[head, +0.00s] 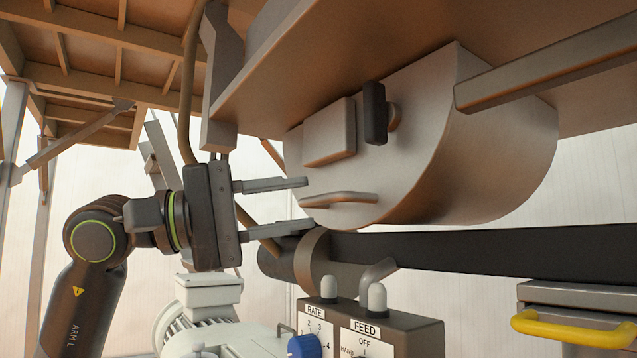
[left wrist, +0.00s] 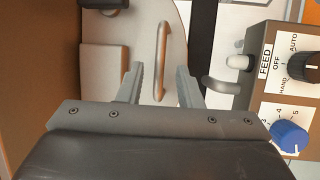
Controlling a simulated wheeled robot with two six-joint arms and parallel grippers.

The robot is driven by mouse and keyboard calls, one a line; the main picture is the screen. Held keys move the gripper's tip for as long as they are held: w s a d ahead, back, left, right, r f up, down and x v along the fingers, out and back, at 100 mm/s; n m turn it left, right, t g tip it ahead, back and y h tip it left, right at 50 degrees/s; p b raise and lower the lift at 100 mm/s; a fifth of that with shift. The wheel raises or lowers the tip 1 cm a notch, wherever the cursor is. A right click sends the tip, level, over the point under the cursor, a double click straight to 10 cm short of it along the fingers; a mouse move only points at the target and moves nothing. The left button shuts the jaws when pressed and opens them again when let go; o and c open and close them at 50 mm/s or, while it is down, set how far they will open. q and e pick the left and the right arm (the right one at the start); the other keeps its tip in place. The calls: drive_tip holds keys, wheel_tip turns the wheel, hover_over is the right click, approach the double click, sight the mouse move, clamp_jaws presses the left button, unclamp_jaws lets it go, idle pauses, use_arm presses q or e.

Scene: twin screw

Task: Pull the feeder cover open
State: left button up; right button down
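The feeder cover (head: 405,165) is the grey end face of a rounded housing under the brown overhead structure. A slim curved bar handle (head: 340,199) is on its lower part, and the handle also shows in the left wrist view (left wrist: 161,60). My left gripper (head: 308,204) is open and empty, coming in from the left. Its fingertips are just short of the handle. In the left wrist view the handle lies ahead, lined up with the gap between the fingers (left wrist: 160,68). My right gripper is not in view.
A black knob (head: 375,113) and a raised grey block (head: 329,132) are on the cover above the handle. Below is a control box (head: 415,325) with RATE and FEED switches. A dark pipe (head: 480,255) runs right, near a yellow handle (head: 572,330).

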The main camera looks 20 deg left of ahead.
sight(313, 201)
use_arm(q)
drive_tip(key=shift+p+x, duration=0.65)
drive_tip(key=shift+x, duration=1.3)
drive_tip(key=shift+c, duration=0.2)
clamp_jaws()
